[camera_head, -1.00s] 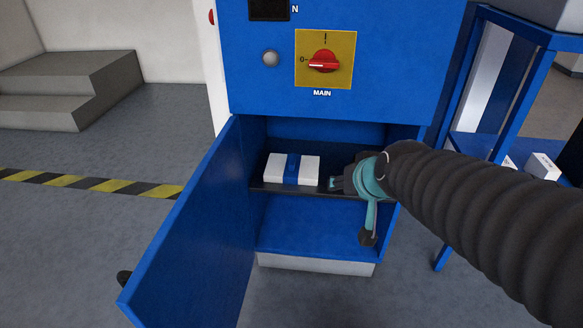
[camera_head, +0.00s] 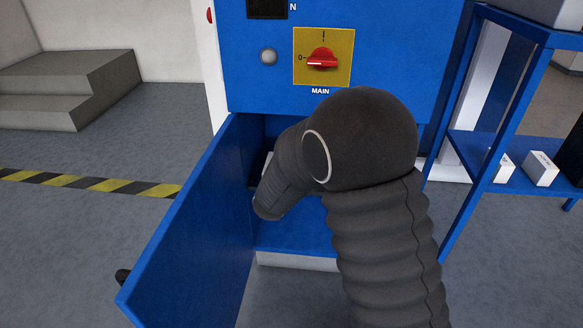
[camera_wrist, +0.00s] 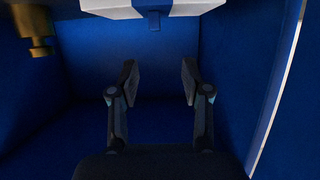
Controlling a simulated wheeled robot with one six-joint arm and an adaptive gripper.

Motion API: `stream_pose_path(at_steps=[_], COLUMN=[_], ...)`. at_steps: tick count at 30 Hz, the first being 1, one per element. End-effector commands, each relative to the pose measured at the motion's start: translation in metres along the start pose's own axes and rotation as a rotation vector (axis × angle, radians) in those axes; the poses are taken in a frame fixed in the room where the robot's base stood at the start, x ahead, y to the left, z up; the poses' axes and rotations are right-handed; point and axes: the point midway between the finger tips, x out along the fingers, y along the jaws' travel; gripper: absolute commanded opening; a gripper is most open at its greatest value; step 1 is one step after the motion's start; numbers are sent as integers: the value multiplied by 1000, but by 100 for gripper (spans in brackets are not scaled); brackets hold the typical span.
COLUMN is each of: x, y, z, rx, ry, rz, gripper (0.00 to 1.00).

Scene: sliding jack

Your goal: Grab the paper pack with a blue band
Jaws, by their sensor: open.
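The white paper pack with a blue band (camera_wrist: 153,8) shows at the top edge of the wrist view, partly cut off, with the band near its middle. My gripper (camera_wrist: 160,78) is open and empty inside the blue cabinet. Its two fingers are apart, and the pack lies above the fingertips in the picture, not between them. In the head view my arm hides the gripper and nearly all of the pack; only a small white sliver (camera_head: 267,160) shows beside the arm.
The blue cabinet (camera_head: 390,100) has its door (camera_head: 195,220) swung open at the left. A brass-coloured fitting (camera_wrist: 35,30) shows at upper left in the wrist view. A blue rack (camera_head: 480,150) with small white boxes (camera_head: 541,168) stands at the right.

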Motion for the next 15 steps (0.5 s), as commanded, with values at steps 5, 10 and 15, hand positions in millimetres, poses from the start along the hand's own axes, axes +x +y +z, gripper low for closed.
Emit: stream_pose_path(at_steps=[5, 10, 15], x=[20, 51, 76], y=[0, 1, 1], z=[2, 3, 2], rx=[-3, -2, -3], ry=[5, 3, 4], rz=[9, 9, 8], gripper=[48, 48, 48])
